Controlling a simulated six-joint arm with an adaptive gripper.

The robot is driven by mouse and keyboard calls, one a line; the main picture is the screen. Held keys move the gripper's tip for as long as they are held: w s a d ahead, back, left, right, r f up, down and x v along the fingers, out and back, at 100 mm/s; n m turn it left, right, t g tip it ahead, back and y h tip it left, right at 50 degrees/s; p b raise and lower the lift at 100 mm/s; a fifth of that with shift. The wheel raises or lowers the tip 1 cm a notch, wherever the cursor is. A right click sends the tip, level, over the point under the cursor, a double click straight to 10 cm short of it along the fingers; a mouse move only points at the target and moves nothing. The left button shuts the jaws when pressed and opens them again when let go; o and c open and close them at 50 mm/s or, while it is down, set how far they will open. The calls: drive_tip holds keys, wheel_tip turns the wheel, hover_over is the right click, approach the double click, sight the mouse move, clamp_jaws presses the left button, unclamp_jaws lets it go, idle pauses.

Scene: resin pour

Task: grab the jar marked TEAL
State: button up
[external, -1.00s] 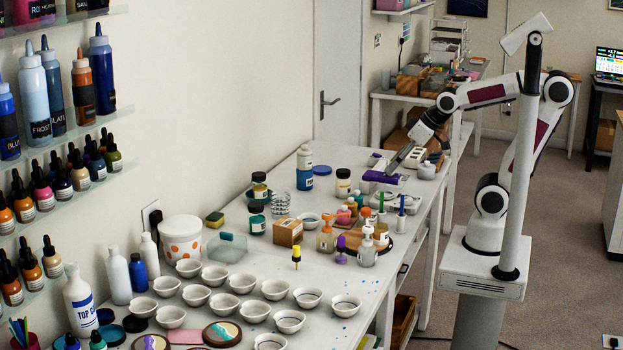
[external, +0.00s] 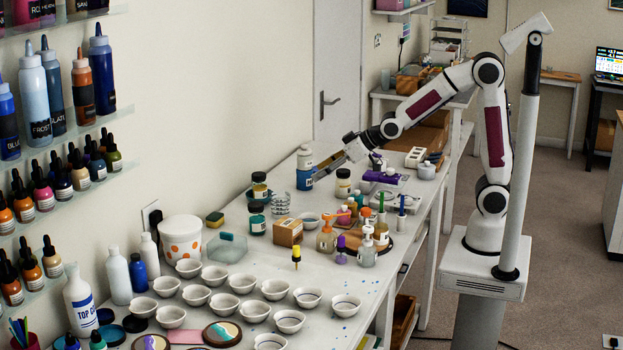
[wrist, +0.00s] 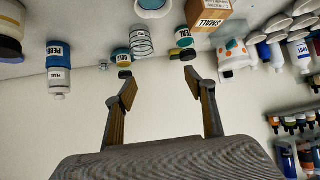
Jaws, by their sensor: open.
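A squat teal jar with a dark lid (external: 256,219) stands left of the cardboard box; in the wrist view (wrist: 184,38) its small label seems to read TEAL. My gripper (external: 317,176) is open and empty, above the back of the table near the blue-labelled bottle. In the wrist view its fingers (wrist: 158,79) are spread, with both jars beyond the tips.
The blue-labelled bottle (external: 304,173) and a dark-lidded jar (external: 342,184) stand near my gripper. A wire coil (external: 281,206) stands between the two teal jars and the gripper. The box (external: 289,232) and dotted tub (external: 182,239) are nearer the camera. Several white bowls fill the front.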

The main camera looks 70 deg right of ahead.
sight(256, 209)
drive_tip(key=w+a+f+n+t+y, duration=0.1)
drive_tip(key=w+a+f+t+y, duration=0.1)
drive_tip(key=w+a+f, duration=0.6)
drive_tip(key=w+a, duration=0.1)
drive_tip(key=w, duration=0.2)
drive_tip(key=shift+a+f+t, duration=0.3)
drive_tip(key=shift+w, duration=0.15)
drive_tip(key=shift+x, duration=1.25)
drive_tip(key=shift+f, duration=0.1)
drive_tip(key=shift+x, duration=2.55)
drive_tip(key=c, duration=1.2)
